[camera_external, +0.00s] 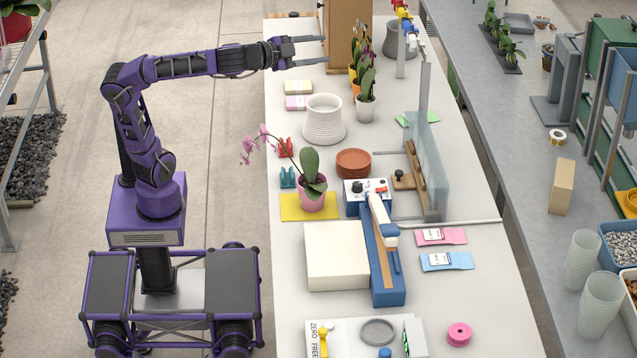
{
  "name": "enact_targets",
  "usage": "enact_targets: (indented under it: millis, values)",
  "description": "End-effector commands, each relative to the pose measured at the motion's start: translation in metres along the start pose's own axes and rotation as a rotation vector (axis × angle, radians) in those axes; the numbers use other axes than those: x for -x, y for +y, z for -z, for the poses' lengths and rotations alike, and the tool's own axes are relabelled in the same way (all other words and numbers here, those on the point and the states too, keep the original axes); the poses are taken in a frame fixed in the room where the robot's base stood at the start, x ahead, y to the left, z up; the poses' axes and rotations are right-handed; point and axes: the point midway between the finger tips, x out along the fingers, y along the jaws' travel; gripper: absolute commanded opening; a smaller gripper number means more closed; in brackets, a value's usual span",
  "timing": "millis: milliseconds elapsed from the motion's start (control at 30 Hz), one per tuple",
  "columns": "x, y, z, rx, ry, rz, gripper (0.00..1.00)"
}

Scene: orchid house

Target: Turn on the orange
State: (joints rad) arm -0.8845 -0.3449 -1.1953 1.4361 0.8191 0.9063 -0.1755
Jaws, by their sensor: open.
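My gripper (318,50) is open and empty, its two fingers pointing right over the far left part of the white table. To its right, a grey post carries a row of small coloured handles (405,19) at the far end of the table; red, yellow, white and blue show. They are too small to tell whether one is orange or how each is set. A blue-and-white sealer-like device (384,245) stands mid-table, far from my gripper, with a dark knob and a small red control (381,188) on its top panel.
A brown board (346,35), potted orchids (366,105) and a white ribbed pot (323,120) stand near my gripper. A clear upright panel (432,165) edges the table's right side. Terracotta saucers (353,162) and a pink-potted orchid (312,192) stand nearer. A grey bench lies right.

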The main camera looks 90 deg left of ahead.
Motion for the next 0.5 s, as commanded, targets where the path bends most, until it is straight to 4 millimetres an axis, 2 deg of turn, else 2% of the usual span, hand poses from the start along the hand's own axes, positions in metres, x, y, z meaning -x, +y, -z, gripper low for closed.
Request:
enact_targets:
  millis: [100, 200, 500]
  values:
    - [-0.004, -0.021, 0.027, 0.022, 0.064, 0.031, 0.55]
    - [-0.005, -0.041, 0.043, 0.042, 0.107, 0.056, 0.55]
    - [-0.003, -0.099, 0.071, 0.116, 0.207, 0.122, 0.55]
